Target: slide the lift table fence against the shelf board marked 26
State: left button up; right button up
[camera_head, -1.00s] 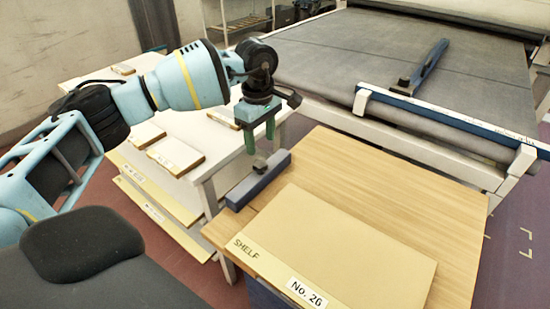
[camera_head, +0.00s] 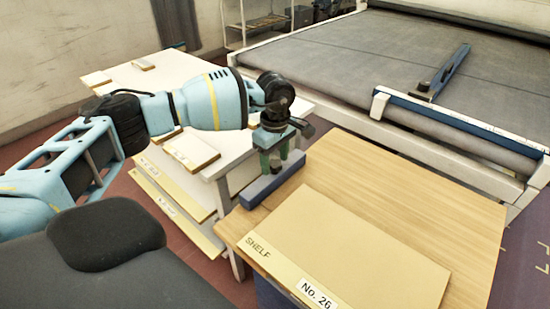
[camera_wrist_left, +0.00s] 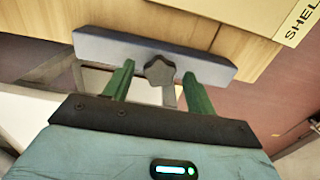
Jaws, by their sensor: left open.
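The lift table fence (camera_head: 262,191) is a dark blue-grey bar along the left edge of the wooden lift table top (camera_head: 440,195). The shelf board marked 26 (camera_head: 345,240) lies flat on the table to its right; a strip of bare wood shows between them. In the left wrist view the fence (camera_wrist_left: 105,48) carries a dark star-shaped knob (camera_wrist_left: 159,69). My left gripper (camera_head: 274,166) is open, low at the fence, its green fingers on either side of the knob, not closed on it. My right gripper is not in view.
A white table (camera_head: 130,82) with several boards on it stands behind and left, with more labelled boards (camera_head: 175,200) low down at its side. A large grey conveyor bed (camera_head: 350,60) with a blue bar (camera_head: 440,72) across it lies beyond the lift table.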

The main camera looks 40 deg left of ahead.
pick_arm(q)
jog(key=shift+c, duration=0.5)
grip_shut()
jog(key=d, duration=0.2)
jog(key=d+p, duration=0.1)
jog(key=d, duration=0.1)
jog(key=shift+s+d, duration=0.2)
jog(key=shift+d, duration=0.15)
jog(key=shift+d+f, duration=0.1)
jog(key=shift+d, duration=0.1)
jog(key=shift+o, duration=0.5)
grip_release()
